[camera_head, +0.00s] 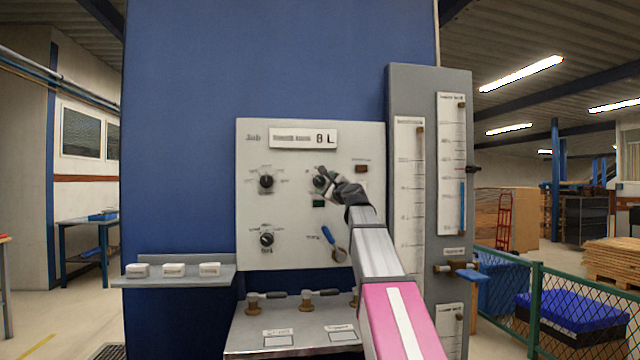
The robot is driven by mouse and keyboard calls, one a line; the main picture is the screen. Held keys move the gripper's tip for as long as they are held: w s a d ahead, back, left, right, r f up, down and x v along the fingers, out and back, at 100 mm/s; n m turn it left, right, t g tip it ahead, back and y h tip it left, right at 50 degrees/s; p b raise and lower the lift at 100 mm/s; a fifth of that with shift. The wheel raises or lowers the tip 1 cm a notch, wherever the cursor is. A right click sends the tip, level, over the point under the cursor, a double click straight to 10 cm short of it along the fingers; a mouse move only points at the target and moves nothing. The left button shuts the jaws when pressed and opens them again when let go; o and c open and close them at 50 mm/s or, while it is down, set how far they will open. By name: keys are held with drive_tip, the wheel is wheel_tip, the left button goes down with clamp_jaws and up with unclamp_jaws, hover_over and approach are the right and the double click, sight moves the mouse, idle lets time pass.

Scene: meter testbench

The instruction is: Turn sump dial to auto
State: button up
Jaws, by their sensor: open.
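A light grey control panel (285,225) is fixed to a blue wall. It carries several black dials: one at upper left (266,181), one at lower left (267,239) and one at upper right (319,181). Their labels are too small to read, so I cannot tell which is the sump dial or where auto lies. My gripper (327,178) is open at the upper right dial, with its fingers beside or around it; contact is unclear. My arm hides part of the panel below and right of that dial.
A blue-handled lever (334,244) sits at the panel's lower right, close to my arm. A grey gauge column (428,80) stands to the right. A shelf (180,282) with white blocks and a bench (245,346) with brass valves lie below.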

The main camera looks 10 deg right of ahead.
sight(320, 182)
drive_tip(key=x, duration=0.6)
drive_tip(key=c, duration=0.9)
drive_tip(key=m+t+h, duration=0.1)
drive_tip(key=m, duration=0.4)
drive_tip(key=shift+t+h, duration=0.4)
drive_tip(key=shift+m+t+h, duration=0.35)
drive_tip(key=shift+m+h, duration=0.35)
drive_tip(key=shift+m, duration=0.95)
drive_tip(key=shift+m+t+h, duration=0.35)
drive_tip(key=shift+m+h, duration=0.35)
drive_tip(key=shift+m, duration=0.95)
